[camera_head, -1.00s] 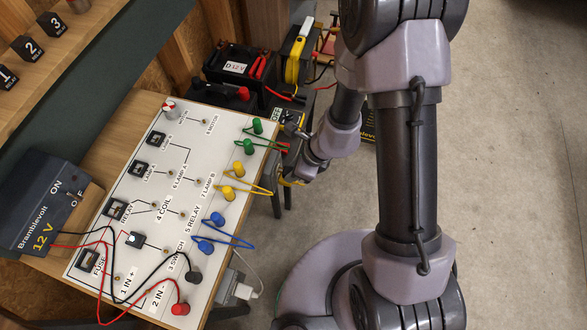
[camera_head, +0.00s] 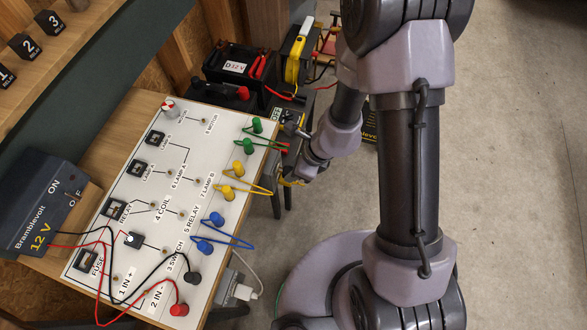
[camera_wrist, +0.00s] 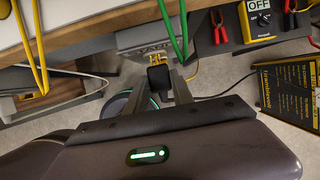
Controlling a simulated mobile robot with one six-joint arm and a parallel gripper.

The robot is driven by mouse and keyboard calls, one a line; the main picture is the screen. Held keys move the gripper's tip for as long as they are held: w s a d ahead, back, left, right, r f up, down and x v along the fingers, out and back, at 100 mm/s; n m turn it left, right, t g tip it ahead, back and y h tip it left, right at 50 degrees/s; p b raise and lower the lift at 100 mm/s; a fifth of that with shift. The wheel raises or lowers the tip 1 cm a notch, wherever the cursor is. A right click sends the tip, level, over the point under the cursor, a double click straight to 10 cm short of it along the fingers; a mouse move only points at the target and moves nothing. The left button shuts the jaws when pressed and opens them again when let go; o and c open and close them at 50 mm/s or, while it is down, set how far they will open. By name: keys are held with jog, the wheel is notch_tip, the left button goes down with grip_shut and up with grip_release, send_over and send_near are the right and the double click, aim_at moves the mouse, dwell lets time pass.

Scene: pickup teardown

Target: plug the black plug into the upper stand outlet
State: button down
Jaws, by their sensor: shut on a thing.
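In the wrist view, the black plug (camera_wrist: 158,78) is between the two fingers of my gripper (camera_wrist: 160,86), which is shut on it. Yellowish metal, perhaps prongs, shows just beyond the plug. A grey stand (camera_wrist: 135,40) with partly readable lettering is right ahead of the plug, under the bench edge. I cannot tell whether the plug touches it, and no outlet opening can be made out. In the head view, my gripper (camera_head: 288,180) is small and partly hidden beside the bench's right edge; the plug cannot be made out there.
The white test board (camera_head: 160,200) on the bench carries green, yellow and blue leads, looping over its right edge near my arm. A multimeter (camera_wrist: 262,18) marked OFF and a dark Bramblevolt box (camera_wrist: 290,92) are at the right. Open grey floor lies right of my arm.

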jog(key=shift+w+a, duration=0.25)
jog(key=shift+a, duration=0.35)
dwell(0.3)
jog(key=c, duration=1)
grip_release()
